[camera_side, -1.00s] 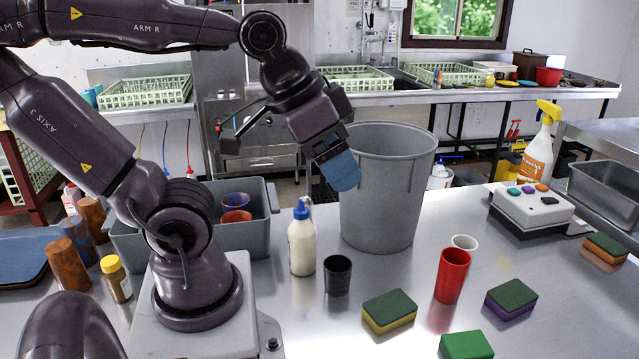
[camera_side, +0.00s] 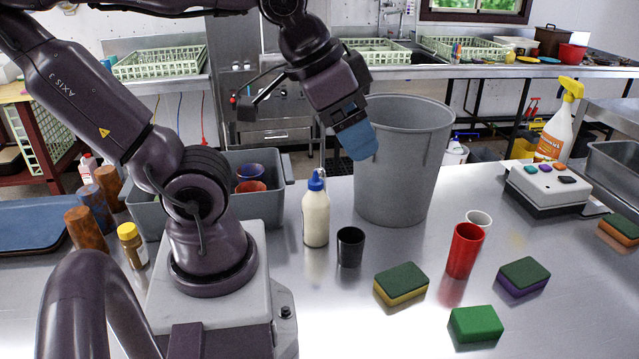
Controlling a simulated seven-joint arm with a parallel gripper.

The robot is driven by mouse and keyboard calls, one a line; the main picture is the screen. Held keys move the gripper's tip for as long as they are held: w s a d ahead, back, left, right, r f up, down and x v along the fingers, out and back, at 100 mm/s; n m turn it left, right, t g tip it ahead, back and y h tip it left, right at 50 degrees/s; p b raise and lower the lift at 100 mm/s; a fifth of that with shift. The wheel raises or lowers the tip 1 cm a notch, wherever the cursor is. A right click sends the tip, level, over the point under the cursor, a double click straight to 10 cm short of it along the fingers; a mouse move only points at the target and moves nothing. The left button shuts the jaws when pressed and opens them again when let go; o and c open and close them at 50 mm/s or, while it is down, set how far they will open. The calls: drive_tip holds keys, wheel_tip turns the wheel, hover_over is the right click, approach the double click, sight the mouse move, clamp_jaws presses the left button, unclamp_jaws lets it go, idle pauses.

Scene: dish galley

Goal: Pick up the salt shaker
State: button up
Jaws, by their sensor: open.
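My gripper (camera_side: 358,140) with its blue fingertips points downward, high over the counter, and overlaps the left side of the grey bin in the picture. It is open and I see nothing between its fingers. No thing is plainly marked as the salt shaker. A cream bottle with a blue cap (camera_side: 316,212) stands upright below and left of my gripper, apart from it. A small brown jar with a yellow cap (camera_side: 133,247) stands at the left, beside my base. I cannot tell if either one is the shaker.
A tall grey bin (camera_side: 410,170) stands behind a black cup (camera_side: 350,248). A red cup (camera_side: 464,252), a white cup (camera_side: 479,219) and several sponges, one green (camera_side: 476,324), are at the right. A grey tub (camera_side: 275,183) holds coloured cups.

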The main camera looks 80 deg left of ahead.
drive_tip(key=w+a+f+m+g+y, duration=0.25)
drive_tip(key=a+f+g+y, duration=0.2)
drive_tip(key=a, duration=0.65)
drive_tip(key=m+g+y, duration=0.2)
drive_tip(key=m+y, duration=0.7)
drive_tip(key=m, duration=0.6)
hover_over(324, 179)
drive_tip(key=d, duration=0.3)
wheel_tip(324, 179, down, 18)
drive_tip(key=f, duration=0.7)
drive_tip(key=shift+s+d, duration=0.1)
drive_tip(key=shift+s, duration=0.25)
drive_tip(key=x, duration=0.5)
drive_tip(key=shift+f, duration=0.15)
drive_tip(key=c, duration=1)
